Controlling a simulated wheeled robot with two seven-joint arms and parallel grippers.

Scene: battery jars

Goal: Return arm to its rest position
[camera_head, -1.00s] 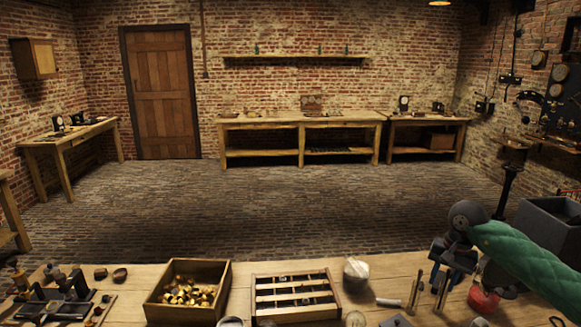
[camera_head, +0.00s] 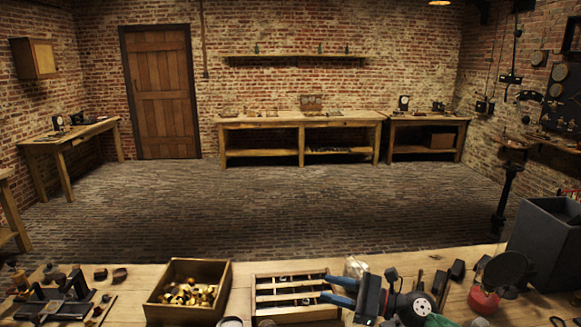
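My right gripper (camera_head: 325,286) comes in at the lower right of the head view and points left. Its two blue fingers are apart with nothing visible between them. The fingertips overlap the right side of the slotted wooden tray (camera_head: 256,296) in the picture; I cannot tell whether they touch it. My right wrist and gripper body cover part of the bench right of the tray. My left gripper is not in view.
A wooden box (camera_head: 198,263) with brass pieces stands left of the tray on the workbench (camera_head: 130,290). A dark device (camera_head: 55,297) is at far left. A pale lump (camera_head: 355,266) lies behind my gripper. A grey bin (camera_head: 545,235) and red-based object (camera_head: 485,300) stand at right.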

